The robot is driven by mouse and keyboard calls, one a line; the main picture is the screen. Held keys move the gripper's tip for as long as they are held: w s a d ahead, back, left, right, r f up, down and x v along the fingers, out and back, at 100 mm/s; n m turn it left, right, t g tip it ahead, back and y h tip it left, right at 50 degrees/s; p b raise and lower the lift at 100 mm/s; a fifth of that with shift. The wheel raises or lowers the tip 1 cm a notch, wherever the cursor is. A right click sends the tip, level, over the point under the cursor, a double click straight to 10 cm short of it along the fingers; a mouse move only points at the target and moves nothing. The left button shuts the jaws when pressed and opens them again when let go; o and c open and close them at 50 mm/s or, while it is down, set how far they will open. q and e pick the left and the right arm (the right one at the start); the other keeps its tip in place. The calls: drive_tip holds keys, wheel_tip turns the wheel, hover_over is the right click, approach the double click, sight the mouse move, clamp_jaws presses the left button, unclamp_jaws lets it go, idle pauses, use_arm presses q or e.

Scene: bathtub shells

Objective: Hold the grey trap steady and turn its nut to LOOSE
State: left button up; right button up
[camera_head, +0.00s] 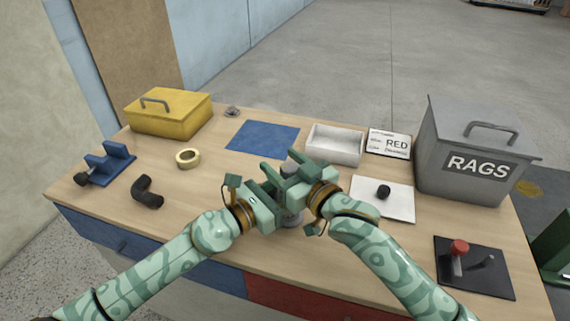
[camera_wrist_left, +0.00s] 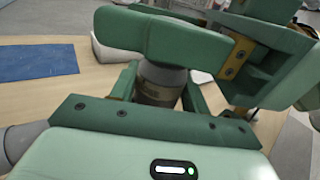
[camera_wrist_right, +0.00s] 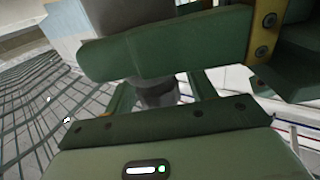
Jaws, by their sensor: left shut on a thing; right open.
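The grey trap (camera_head: 291,218) stands upright near the front middle of the bench, mostly hidden behind my grippers. My left gripper (camera_head: 277,190) is shut on its grey body; the trap (camera_wrist_left: 163,78) shows between the jaws in the left wrist view. My right gripper (camera_head: 302,180) is open, with its fingers on either side of the trap's upper part, close beside the left gripper. In the right wrist view the grey trap (camera_wrist_right: 157,90) stands between the open fingers. I cannot make out the nut clearly, nor any LOOSE mark.
The grey RAGS box (camera_head: 470,150) and a black plate with a red knob (camera_head: 475,275) are right. A yellow box (camera_head: 170,120), tape roll (camera_head: 187,158) and black elbow (camera_head: 147,193) are left.

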drive_tip(key=v, duration=1.2)
use_arm(q)
drive_tip(key=o, duration=1.2)
drive_tip(key=shift+c, duration=0.2)
